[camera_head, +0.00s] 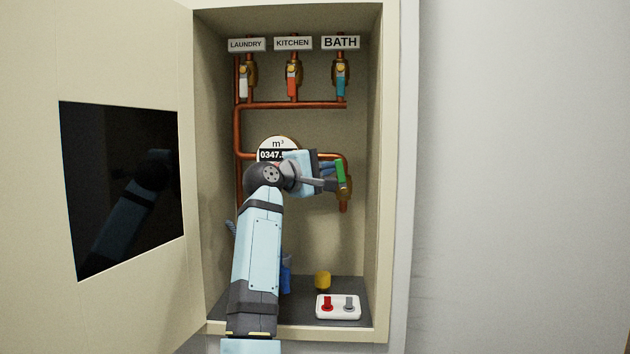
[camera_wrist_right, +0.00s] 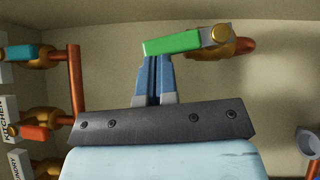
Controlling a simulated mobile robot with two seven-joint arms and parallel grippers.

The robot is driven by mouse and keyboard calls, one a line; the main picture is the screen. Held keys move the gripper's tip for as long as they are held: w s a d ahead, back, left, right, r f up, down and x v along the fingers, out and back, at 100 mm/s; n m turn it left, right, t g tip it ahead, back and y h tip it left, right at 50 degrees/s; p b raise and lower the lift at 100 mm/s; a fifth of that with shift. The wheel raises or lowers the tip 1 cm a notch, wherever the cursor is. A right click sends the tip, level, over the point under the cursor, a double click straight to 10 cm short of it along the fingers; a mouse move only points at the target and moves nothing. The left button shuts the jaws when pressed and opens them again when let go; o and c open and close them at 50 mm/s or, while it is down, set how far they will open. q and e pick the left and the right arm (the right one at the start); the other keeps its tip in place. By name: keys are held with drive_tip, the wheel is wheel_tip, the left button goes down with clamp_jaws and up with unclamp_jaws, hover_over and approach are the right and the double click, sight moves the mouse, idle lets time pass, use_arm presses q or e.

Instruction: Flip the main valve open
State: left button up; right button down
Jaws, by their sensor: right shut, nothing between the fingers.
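The main valve has a green lever (camera_head: 339,171) on a brass body (camera_head: 345,188), on the copper pipe right of the meter. In the head view the lever stands nearly upright, roughly along the pipe's short vertical run. In the wrist view the green lever (camera_wrist_right: 172,44) lies across the top, its pivot at the right end. My right gripper (camera_head: 330,182) is just left of the lever. Its blue fingers (camera_wrist_right: 153,72) are shut and empty, tips at the lever's edge; I cannot tell whether they touch. My left gripper is not in view.
Laundry, kitchen (camera_head: 292,80) and bath (camera_head: 341,80) valves hang above. My arm partly hides the meter (camera_head: 278,147). A white box with red and grey switches (camera_head: 338,307) and a yellow piece (camera_head: 322,280) are on the cabinet floor. The cabinet door (camera_head: 110,60) stands open at left.

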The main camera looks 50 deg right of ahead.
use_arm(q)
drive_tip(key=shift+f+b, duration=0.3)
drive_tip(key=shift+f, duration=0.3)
use_arm(e)
drive_tip(key=shift+s+d+r, duration=0.3)
drive_tip(key=shift+s+d, duration=0.05)
drive_tip(key=shift+s, duration=0.05)
